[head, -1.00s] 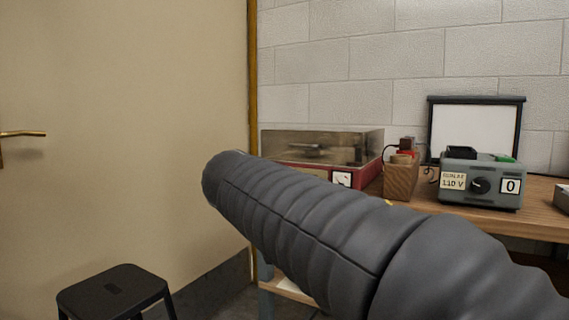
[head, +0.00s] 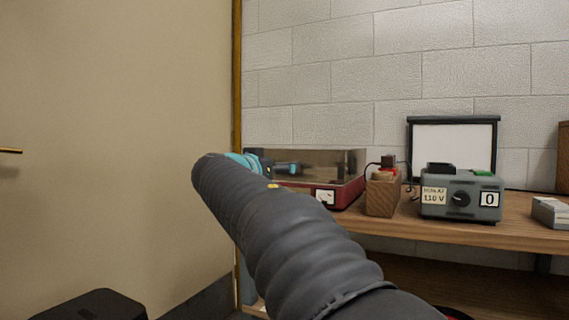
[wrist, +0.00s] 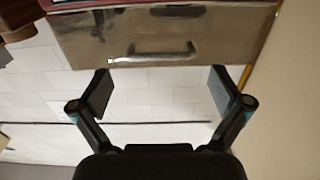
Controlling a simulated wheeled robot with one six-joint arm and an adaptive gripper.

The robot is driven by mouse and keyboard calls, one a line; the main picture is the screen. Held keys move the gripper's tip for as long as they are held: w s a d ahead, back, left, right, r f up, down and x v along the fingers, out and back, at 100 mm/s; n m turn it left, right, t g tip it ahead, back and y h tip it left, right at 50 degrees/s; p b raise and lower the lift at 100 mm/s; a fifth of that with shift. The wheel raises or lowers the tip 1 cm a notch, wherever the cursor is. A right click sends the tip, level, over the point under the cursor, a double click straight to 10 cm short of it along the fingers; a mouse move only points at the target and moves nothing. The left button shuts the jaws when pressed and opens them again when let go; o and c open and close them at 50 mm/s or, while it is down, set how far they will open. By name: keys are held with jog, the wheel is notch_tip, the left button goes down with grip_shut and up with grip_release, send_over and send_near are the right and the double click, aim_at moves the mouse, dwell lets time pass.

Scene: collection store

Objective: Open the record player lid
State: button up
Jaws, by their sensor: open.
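The record player (head: 345,194) has a red base and stands at the left end of the wooden bench. Its smoky clear lid (head: 340,164) is down over the base. In the wrist view the lid (wrist: 85,40) fills the top, with a dark bar-shaped handle (wrist: 160,51) across it. My gripper (wrist: 160,80) is open and empty. Its two fingers are spread on either side of the handle's line, short of it in the picture; I see no contact. In the head view my arm hides the player's left part and most of the gripper.
A wooden block (head: 382,195) with a red-topped part and cable stands right of the player. A grey 110 V box (head: 460,197) and a white framed panel (head: 453,145) are further right. A door (head: 120,130) is close on the left, a black stool (head: 90,306) below it.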

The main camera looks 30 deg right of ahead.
aim_at(308, 162)
jog(key=shift+p+x, duration=0.35)
jog(key=shift+x, duration=2.25)
jog(key=c, duration=1.3)
jog(key=shift+r, duration=0.15)
jog(key=shift+c, duration=0.3)
